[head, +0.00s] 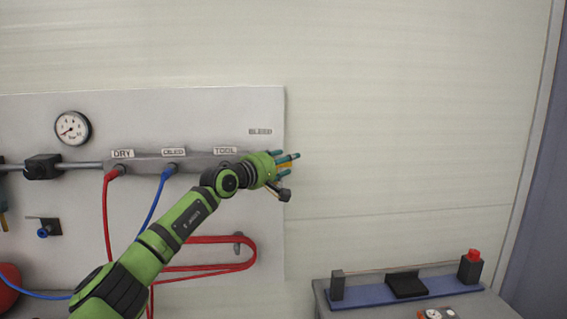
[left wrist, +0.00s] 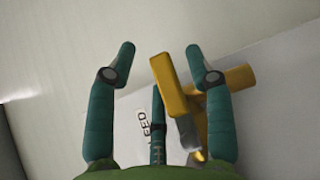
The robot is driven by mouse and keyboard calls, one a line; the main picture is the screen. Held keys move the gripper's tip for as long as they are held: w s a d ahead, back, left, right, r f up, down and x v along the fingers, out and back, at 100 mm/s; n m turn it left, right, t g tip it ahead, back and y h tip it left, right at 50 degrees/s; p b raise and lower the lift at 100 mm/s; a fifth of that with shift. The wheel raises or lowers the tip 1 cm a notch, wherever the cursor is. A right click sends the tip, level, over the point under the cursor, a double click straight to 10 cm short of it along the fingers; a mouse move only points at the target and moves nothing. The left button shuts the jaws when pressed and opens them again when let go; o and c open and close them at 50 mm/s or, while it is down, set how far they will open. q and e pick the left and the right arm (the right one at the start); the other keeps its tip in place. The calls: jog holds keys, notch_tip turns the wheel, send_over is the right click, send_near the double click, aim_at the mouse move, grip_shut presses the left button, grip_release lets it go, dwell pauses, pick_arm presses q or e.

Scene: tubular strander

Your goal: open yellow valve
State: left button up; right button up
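The yellow valve (left wrist: 172,85) shows in the left wrist view, its flat handle reaching up between the fingers of my left gripper. Its yellow body (left wrist: 238,78) lies behind the right-hand finger, partly covered by it. My left gripper (left wrist: 160,58) is open, with clear gaps between the fingers and the handle. In the head view my left gripper (head: 290,163) is at the right end of the manifold, below the BLEED label (head: 260,131). Only a little yellow (head: 286,166) shows there between the fingers; the hand hides most of the valve. My right gripper is in neither view.
The grey panel (head: 265,225) carries a pressure gauge (head: 72,128), a manifold with DRY, OILED and TOOL labels, and red and blue hoses. A bench (head: 325,292) with a blue strip and a red-topped block (head: 470,267) stands at lower right. The wall right of the panel is bare.

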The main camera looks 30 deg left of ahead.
pick_arm(q)
jog(key=s+a, duration=0.2)
jog(key=s, duration=0.9)
jog(key=shift+s+a, duration=0.15)
jog(key=shift+s, duration=0.25)
